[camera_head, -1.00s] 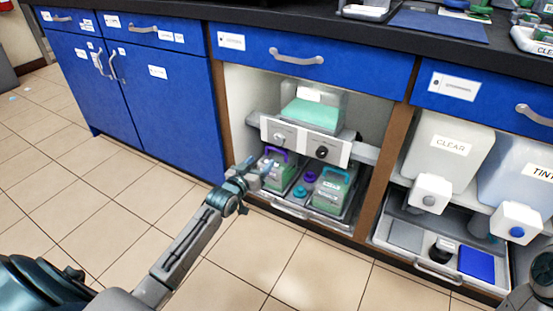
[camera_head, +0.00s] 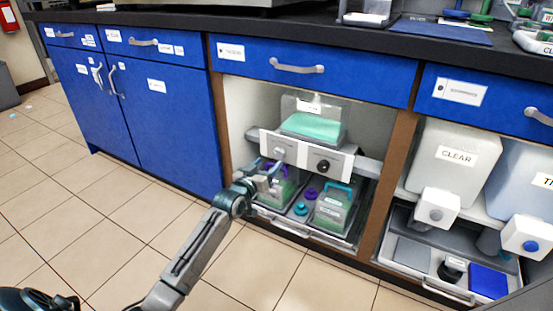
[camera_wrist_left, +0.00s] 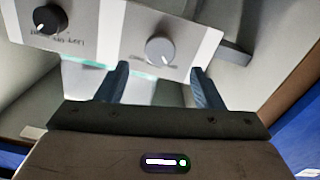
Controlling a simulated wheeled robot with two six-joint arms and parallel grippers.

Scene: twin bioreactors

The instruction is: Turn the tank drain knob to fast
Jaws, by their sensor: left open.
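The tank unit has a white front panel (camera_head: 301,160) with two knobs, in the open cabinet bay under the counter. The light grey knob (camera_head: 279,152) is on its left, and the black knob (camera_head: 323,166) is on its right. My left gripper (camera_head: 268,177) is open and empty, just below and in front of the grey knob. In the left wrist view the picture is turned over; the grey knob (camera_wrist_left: 160,50) lies ahead, between the two fingertips and apart from them. The black knob (camera_wrist_left: 50,20) is off to the left there. The panel lettering is too small to read surely.
A clear tank (camera_head: 313,122) with green liquid sits above the panel. Below is a tray (camera_head: 293,227) with green containers (camera_head: 334,208) close under my left gripper. A wooden divider (camera_head: 393,185) stands right of the bay. The floor in front is clear.

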